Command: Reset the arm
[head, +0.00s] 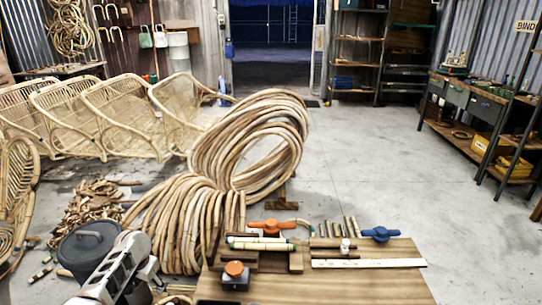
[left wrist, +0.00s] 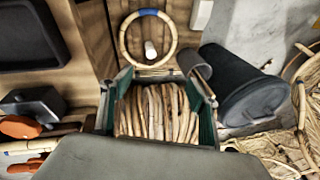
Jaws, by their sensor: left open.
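My left arm comes in at the lower left of the head view, with the left gripper (head: 141,283) low in front of a dark lidded bin (head: 88,243) and left of the workbench (head: 350,285). In the left wrist view the jaws (left wrist: 160,88) stand apart. Several rattan poles (left wrist: 158,112) show between the fingers; they seem to lie beyond them, not gripped. A rattan ring with blue tape (left wrist: 148,12) lies on a wooden surface past the fingertips, with a small white cylinder (left wrist: 150,50) inside it. My right gripper is not in view.
A big rattan coil (head: 250,145) and bent bundle (head: 180,220) stand behind the bench. Orange (head: 272,226) and blue (head: 380,234) clamps, rods and a black box with an orange knob (head: 235,280) sit on it. Rattan chairs (head: 115,115) line the left. Floor at right is clear.

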